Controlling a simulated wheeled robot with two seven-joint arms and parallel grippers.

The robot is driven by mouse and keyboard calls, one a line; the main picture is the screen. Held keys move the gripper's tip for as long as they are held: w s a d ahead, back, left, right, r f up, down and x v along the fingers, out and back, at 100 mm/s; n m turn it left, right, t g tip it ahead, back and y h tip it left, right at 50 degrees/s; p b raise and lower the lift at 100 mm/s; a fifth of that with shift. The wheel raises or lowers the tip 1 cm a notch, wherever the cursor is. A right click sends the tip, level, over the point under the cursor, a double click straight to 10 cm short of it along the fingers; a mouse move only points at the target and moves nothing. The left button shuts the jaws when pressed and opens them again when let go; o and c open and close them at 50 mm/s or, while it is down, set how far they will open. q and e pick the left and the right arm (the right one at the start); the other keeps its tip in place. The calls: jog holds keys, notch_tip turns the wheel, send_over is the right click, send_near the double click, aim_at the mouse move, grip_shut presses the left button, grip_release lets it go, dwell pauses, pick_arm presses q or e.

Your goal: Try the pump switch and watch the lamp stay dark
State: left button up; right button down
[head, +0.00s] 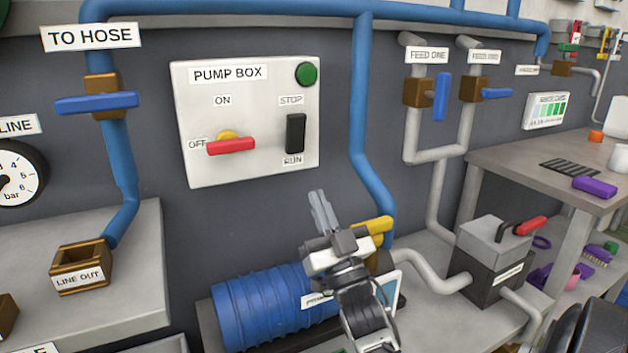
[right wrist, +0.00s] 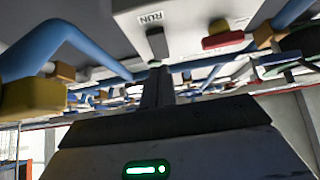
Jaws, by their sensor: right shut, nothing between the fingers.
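The white pump box (head: 250,165) is on the grey wall. Its red handle (head: 231,146) lies level beside the OFF label, below ON. The black pump switch (head: 295,134) is between the STOP and RUN labels; I cannot tell which way it is set. The round green lamp (head: 306,74) at the upper right corner looks dull, with no glow. My right gripper (head: 319,197) is shut and empty, below the box and apart from it, fingers pointing up. In the right wrist view its fingers (right wrist: 158,88) point toward the black switch (right wrist: 157,43). My left gripper is not in view.
A blue pipe (head: 361,100) runs down right of the box. A blue barrel (head: 270,305) and a yellow handle (head: 372,226) are by my right gripper. A grey box with a red lever (head: 530,225) stands to the right. The wall just below the pump box is clear.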

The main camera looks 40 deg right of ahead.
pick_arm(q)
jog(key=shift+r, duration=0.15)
pick_arm(e)
jog(key=shift+s+a+f, duration=0.15)
jog(key=shift+s+f, duration=0.35)
jog(key=shift+f, duration=0.2)
jog(key=shift+s+a+f, duration=0.1)
jog(key=shift+s+f, duration=0.4)
jog(key=shift+f, duration=0.2)
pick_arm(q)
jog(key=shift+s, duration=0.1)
